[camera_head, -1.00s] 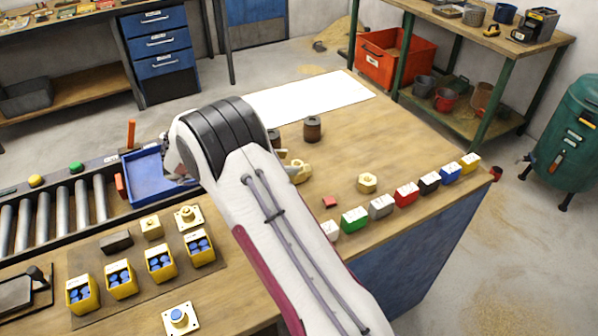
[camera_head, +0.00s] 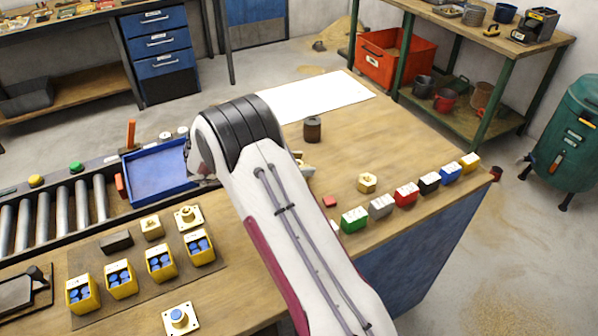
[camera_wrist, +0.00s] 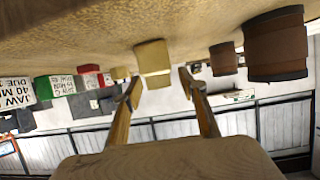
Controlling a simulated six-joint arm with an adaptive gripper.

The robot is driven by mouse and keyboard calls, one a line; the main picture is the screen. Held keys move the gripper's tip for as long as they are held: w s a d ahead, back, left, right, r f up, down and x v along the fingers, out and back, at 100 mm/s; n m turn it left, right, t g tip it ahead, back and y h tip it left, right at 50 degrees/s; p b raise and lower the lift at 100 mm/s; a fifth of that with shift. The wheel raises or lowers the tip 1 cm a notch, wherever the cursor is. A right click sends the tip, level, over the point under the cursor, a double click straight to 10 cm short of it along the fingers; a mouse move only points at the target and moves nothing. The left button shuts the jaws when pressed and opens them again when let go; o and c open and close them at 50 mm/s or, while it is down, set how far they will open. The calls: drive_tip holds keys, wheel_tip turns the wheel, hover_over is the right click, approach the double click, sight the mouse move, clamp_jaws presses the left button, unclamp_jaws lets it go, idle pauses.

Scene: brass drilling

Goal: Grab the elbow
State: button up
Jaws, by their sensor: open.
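A brass piece, apparently the elbow (camera_head: 307,169), shows only as a small pale edge beside my arm in the head view; my arm hides the rest. In the wrist view, which looks upside down, a blocky brass piece (camera_wrist: 153,62) lies on the wooden bench, ahead of and between my fingers. I cannot tell its full shape from this angle. My gripper (camera_wrist: 159,77) is open and its fingers are apart, with nothing held. In the head view my gripper is hidden behind my arm.
Brown cylinders (camera_wrist: 275,45) stand to the right in the wrist view; one (camera_head: 312,129) shows in the head view. A brass hex fitting (camera_head: 367,183), a red piece (camera_head: 329,202) and a row of labelled coloured blocks (camera_head: 406,195) lie right. A blue tray (camera_head: 158,178) stands left.

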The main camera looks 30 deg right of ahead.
sight(300, 163)
drive_tip(key=shift+d+f, duration=0.1)
drive_tip(key=shift+d, duration=0.2)
clamp_jaws()
drive_tip(key=shift+r, duration=0.2)
drive_tip(key=shift+r, duration=4.9)
